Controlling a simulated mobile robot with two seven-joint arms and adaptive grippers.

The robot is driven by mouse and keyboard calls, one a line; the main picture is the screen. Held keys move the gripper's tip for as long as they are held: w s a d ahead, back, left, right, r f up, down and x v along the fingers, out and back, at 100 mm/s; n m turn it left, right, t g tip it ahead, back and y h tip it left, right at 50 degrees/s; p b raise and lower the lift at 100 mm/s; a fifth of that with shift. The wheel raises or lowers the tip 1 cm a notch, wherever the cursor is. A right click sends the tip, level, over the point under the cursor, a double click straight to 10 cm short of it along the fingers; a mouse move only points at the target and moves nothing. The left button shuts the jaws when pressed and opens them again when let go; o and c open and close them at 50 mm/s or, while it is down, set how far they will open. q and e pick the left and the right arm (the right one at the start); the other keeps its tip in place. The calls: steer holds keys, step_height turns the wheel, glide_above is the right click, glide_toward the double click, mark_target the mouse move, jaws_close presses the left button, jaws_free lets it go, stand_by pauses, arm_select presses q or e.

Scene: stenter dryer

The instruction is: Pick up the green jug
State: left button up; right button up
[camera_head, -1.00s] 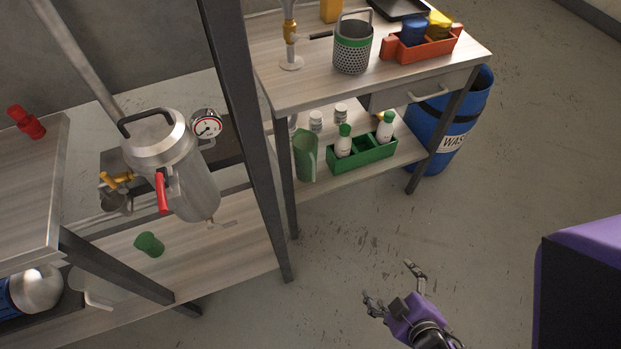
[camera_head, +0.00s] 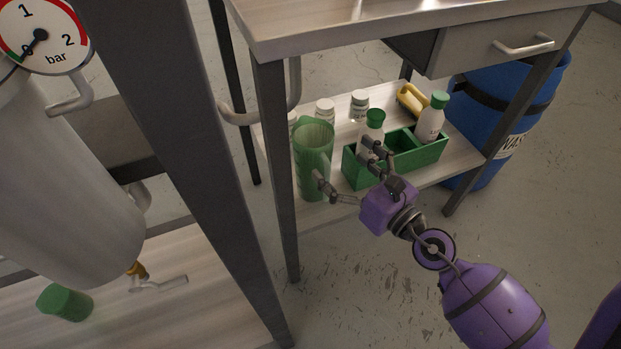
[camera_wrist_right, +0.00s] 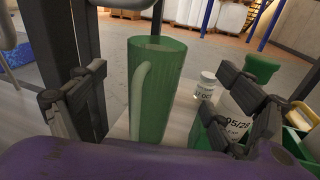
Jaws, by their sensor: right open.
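The green jug (camera_head: 314,158) is a tall translucent green vessel standing upright on the lower shelf, just behind the table's front left leg. In the right wrist view the jug (camera_wrist_right: 158,88) stands between my open fingers, with its pale handle facing the camera. My right gripper (camera_head: 346,172) is open and empty in front of the shelf, its fingers spread near the jug's right side; the wrist view shows the gripper (camera_wrist_right: 165,100) too. I cannot see any contact with the jug. My left gripper is out of view.
A green crate (camera_head: 364,175) with white green-capped bottles (camera_head: 432,118) stands right of the jug. Small white jars (camera_head: 358,106) are behind. The table leg (camera_head: 277,180) rises close on the left and the tabletop (camera_head: 400,22) overhangs the shelf. A blue bin (camera_head: 520,100) is at right.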

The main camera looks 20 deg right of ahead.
steer(key=shift+w+a+f+n, duration=0.1)
steer(key=shift+w+f+n, duration=0.05)
steer(key=shift+w+n, duration=0.2)
steer(key=x, duration=0.7)
steer(key=shift+a+f, duration=0.1)
steer(key=shift+a, duration=0.25)
steer(key=shift+w, duration=0.25)
steer(key=c, duration=1)
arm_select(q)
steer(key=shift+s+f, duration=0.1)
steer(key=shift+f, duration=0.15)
arm_select(e)
steer(key=c, duration=1.2)
arm_select(q)
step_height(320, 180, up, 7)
steer(key=p, duration=0.6)
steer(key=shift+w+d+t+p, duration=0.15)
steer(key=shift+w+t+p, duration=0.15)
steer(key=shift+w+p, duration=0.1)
arm_select(e)
step_height(320, 180, up, 10)
glide_above(302, 129)
steer(key=v, duration=0.5)
